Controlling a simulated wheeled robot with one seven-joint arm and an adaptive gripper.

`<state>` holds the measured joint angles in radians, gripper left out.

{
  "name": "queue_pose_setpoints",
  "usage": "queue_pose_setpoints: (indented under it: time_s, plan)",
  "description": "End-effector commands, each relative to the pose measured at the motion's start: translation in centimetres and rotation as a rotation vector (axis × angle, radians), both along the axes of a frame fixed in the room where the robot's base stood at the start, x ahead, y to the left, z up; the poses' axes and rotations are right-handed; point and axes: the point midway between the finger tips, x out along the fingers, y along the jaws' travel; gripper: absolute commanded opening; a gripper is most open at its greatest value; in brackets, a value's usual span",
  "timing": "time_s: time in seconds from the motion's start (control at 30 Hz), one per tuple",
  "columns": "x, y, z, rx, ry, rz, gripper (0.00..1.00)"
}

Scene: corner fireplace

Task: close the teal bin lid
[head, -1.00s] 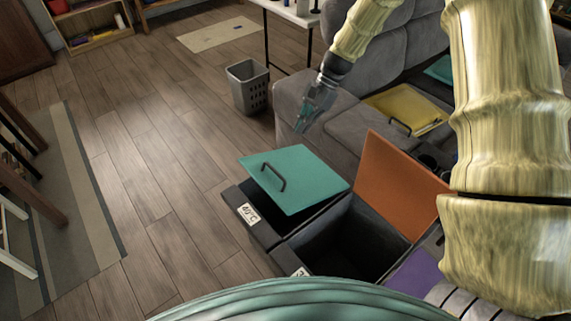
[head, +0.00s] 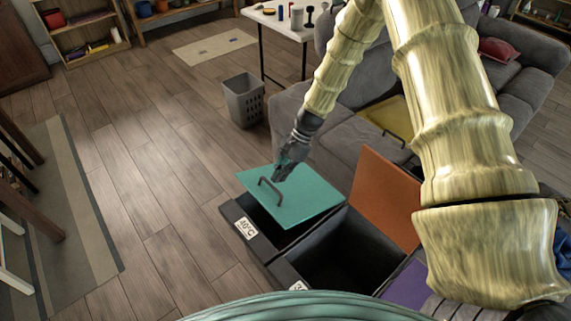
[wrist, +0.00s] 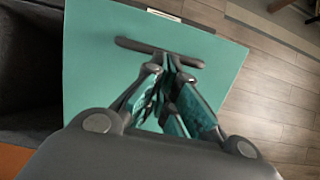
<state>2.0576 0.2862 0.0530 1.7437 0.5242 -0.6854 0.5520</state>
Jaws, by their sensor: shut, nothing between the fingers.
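The teal bin lid (head: 292,197) is partly open, tilted above a dark bin (head: 250,222) with a "40°C" label. A dark gap shows under its front edge. A dark bar handle (head: 269,188) is on the lid. My gripper (head: 280,177) is shut and empty, over the lid's far part near the handle. In the wrist view my gripper (wrist: 168,75) points at the teal lid (wrist: 95,45), with its fingertips close to the handle (wrist: 150,48). I cannot tell whether they touch the lid.
An orange lid (head: 385,195) stands open to the right over an open dark bin (head: 345,258). A purple lid (head: 408,285) is beside it. A grey sofa (head: 345,145) and a yellow lid (head: 388,118) lie behind.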

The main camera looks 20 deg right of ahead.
Motion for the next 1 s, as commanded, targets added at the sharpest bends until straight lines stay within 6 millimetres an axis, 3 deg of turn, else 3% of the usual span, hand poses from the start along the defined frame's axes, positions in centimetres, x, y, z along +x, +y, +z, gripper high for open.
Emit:
queue_pose_setpoints:
  time_s: [0.63, 1.0]
  plan:
    - [-0.3, 0.8, -1.1, -0.009, -0.002, 0.002, 0.00]
    - [-1.2, 3.2, -5.1, -0.171, -0.060, 0.004, 0.00]
